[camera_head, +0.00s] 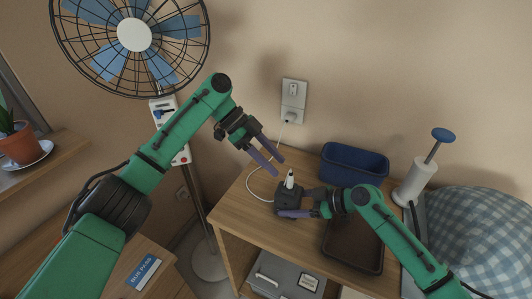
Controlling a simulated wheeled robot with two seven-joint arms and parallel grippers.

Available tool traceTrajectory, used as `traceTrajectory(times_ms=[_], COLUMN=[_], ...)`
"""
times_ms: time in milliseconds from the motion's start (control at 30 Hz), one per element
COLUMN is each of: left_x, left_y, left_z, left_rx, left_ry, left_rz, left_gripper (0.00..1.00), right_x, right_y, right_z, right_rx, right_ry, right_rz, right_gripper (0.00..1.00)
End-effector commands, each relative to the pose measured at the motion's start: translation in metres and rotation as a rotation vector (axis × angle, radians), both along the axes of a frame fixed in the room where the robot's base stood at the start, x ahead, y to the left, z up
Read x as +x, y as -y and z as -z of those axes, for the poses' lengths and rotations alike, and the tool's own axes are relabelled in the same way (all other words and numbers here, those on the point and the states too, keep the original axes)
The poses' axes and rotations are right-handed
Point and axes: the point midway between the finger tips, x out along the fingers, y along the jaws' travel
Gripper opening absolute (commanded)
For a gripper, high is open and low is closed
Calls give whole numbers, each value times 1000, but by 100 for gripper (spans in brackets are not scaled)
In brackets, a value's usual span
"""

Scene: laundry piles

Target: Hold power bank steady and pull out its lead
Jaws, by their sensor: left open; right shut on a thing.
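The power bank (288,197) is a small dark block on the wooden cabinet top. A white plug (290,179) stands upright on its top. A thin white lead (249,184) loops left and up to the wall socket; where it meets the plug is too small to tell. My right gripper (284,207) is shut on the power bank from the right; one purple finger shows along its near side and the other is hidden. My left gripper (267,160) is open and empty, up and left of the plug, its purple fingers pointing down toward it, apart from it.
A wall socket (291,117) is behind. A blue bin (354,166) and a brown tray (352,247) flank my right arm. A fan (134,35) stands left. The cabinet top (240,207) is bare at left.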

Motion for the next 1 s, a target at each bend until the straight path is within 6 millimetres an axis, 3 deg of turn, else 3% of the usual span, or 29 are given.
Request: traceTrajectory(times_ms=[400, 800, 933, 1000], left_x=[-11, -12, -12, -12], left_y=[34, 39, 39, 39], left_z=[34, 40, 40, 40], left_rx=[-2, -1, -1, -1], left_ry=[-1, 0, 0, 0], left_rz=[-1, -3, -3, -3], left_gripper=[50, 50, 0, 0], right_x=[0, 0, 0, 0], right_y=[0, 0, 0, 0], right_z=[0, 0, 0, 0], right_rx=[0, 0, 0, 0], right_ry=[0, 0, 0, 0], right_rz=[0, 0, 0, 0], right_gripper=[41, 41, 41, 41])
